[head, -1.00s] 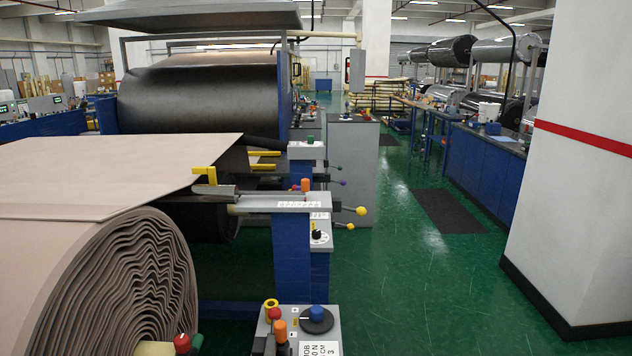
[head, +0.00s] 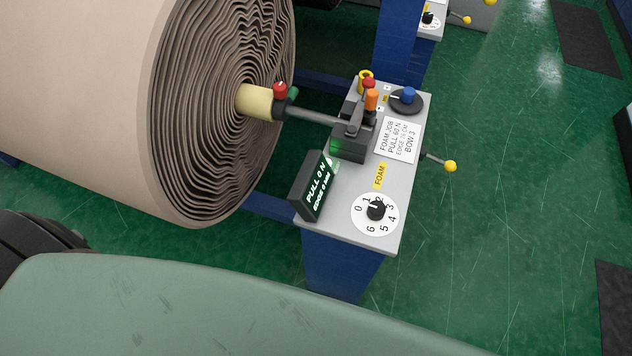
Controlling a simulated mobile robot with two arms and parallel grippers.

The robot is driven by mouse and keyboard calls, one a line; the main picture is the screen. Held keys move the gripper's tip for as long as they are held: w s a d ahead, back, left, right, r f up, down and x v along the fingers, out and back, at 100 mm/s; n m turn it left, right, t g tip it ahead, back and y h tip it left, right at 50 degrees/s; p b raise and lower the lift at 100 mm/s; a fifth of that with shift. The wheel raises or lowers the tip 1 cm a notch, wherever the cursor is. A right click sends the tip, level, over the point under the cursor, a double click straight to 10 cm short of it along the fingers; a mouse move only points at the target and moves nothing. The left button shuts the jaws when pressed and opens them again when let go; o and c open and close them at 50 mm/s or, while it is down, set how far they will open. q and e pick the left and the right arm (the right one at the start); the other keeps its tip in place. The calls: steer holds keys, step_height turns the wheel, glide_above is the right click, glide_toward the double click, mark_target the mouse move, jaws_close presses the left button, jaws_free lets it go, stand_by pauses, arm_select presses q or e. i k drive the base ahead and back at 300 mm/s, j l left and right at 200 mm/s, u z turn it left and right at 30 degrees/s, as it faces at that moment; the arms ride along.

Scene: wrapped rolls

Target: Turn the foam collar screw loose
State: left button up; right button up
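The foam collar screw appears to be the red knob (head: 280,89) on top of a dark collar (head: 284,108). The collar sits on the shaft (head: 318,117) against the cream core end (head: 255,101) of the large wrapped roll (head: 215,120). The knob stands up from the collar. I cannot tell how tight it is. Neither of my grippers shows in the head view.
A grey-topped stand (head: 345,215) bears the shaft end, a black dial (head: 376,209), a lit display (head: 315,185), a FOAM label (head: 380,175), orange (head: 371,99) and blue (head: 408,95) knobs. A yellow-ended lever (head: 450,166) sticks out right. Green floor (head: 500,250) is open there.

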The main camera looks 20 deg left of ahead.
mark_target(279, 92)
steer(key=i+l+u, duration=0.1)
steer(key=u, duration=0.25)
steer(key=i+l+u, duration=0.15)
steer(key=u, duration=0.15)
steer(key=i+l+u, duration=0.1)
steer(key=u, duration=0.25)
steer(key=l, duration=0.1)
